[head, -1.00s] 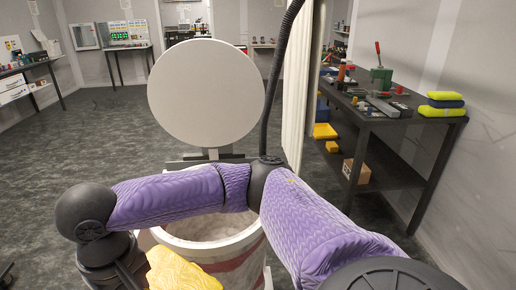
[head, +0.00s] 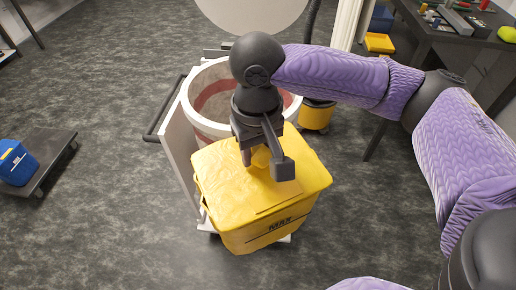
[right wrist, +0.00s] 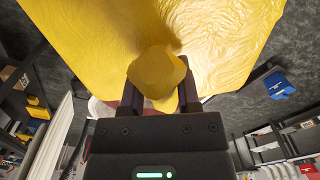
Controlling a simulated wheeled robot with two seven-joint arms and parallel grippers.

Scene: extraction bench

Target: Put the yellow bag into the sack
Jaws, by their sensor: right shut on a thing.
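The yellow bag (head: 222,182) shows a wrinkled top in the head view, at the mouth of a yellow bin. Whether it is in the bin or just above it I cannot tell. My right gripper (head: 262,156) points down and is shut on the bag's knotted top. The right wrist view shows the knot between the fingers (right wrist: 158,88) and the wrinkled bag (right wrist: 215,40) spread beyond them. The sack (head: 203,122), pale with a red band, stands open behind the bag, partly hidden by my right wrist. My left gripper is not in view.
The yellow bin (head: 262,238), marked MAX, stands in front of the sack. The sack's stand has a dark handle (head: 163,112) at left. Floor between is clear. A bench (head: 455,45) stands at upper right.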

